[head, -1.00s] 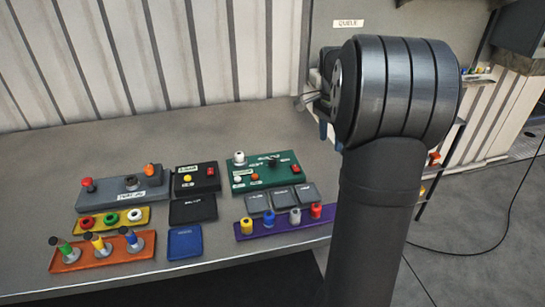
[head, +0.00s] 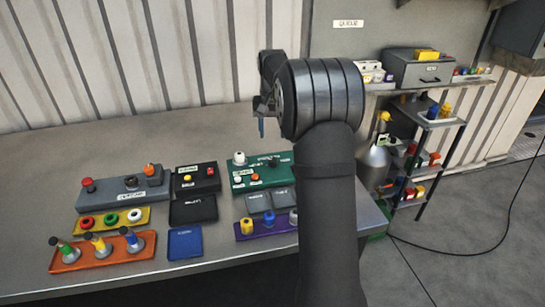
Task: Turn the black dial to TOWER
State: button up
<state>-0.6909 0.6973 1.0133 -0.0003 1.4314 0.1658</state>
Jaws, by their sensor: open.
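A black knob (head: 131,182), which looks like the black dial, stands on the grey control box (head: 105,192) at the left of the bench. A white label is on the box front below it; its lettering and the dial's pointer are too small to read. The box also has a red button (head: 87,183) at its left and an orange-red knob (head: 150,169) on a raised block at its right. My gripper (head: 262,122) is open, well above the bench and to the right of the dial, partly hidden by my own arm. It touches nothing there.
A black box (head: 196,178) and a green panel (head: 245,176) stand right of the grey box. A yellow tray (head: 99,228) and an orange tray (head: 80,262) with upright knobs lie in front. The bench behind the boxes is clear. My arm hides the bench's right part.

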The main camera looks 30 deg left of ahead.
aim_at(273, 159)
notch_tip(273, 159, down, 11)
jog(key=shift+r, duration=0.2)
jog(key=c, duration=1)
